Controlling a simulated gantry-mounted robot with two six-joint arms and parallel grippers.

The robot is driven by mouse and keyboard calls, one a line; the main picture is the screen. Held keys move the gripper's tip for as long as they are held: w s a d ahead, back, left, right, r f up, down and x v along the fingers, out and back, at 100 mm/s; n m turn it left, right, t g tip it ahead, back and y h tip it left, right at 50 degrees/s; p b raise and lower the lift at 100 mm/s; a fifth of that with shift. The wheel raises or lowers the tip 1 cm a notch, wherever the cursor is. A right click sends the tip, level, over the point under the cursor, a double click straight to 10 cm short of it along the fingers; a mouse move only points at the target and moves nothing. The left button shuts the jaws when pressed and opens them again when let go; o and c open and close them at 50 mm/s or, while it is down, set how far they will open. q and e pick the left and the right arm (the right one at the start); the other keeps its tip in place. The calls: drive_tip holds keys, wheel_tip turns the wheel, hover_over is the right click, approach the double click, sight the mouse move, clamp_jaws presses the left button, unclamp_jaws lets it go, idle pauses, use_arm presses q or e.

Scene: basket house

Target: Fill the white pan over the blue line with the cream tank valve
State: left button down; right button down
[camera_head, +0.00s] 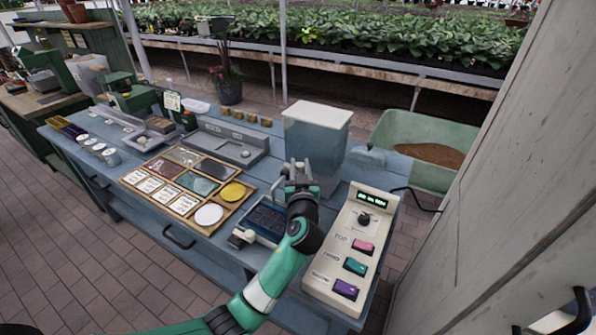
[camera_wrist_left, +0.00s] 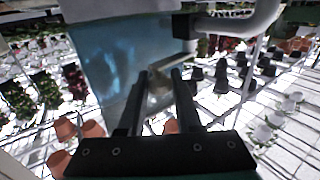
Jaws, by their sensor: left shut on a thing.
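The water tank (camera_head: 312,150) is a tall translucent blue box with a cream lid, standing on the blue bench. It also fills the upper left of the left wrist view (camera_wrist_left: 120,65). My left gripper (camera_head: 296,172) is at the tank's lower front, shut on a small pale part between its fingers (camera_wrist_left: 160,85), which looks like the valve; the fingers hide most of it. A dark blue rectangular tray (camera_head: 264,222) with a pale rim lies below and left of my gripper. I cannot tell whether it is the white pan, and no blue line can be made out.
A cream control box (camera_head: 352,250) with a dial and coloured buttons stands right of my arm. A wooden sample tray (camera_head: 190,188) with cards and coloured discs lies left. A green tub of soil (camera_head: 425,145) is behind right. A wooden wall (camera_head: 490,190) closes the right side.

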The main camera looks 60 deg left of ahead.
idle(0.3)
use_arm(q)
drive_tip(key=c, duration=0.6)
unclamp_jaws()
drive_tip(key=shift+s, duration=0.1)
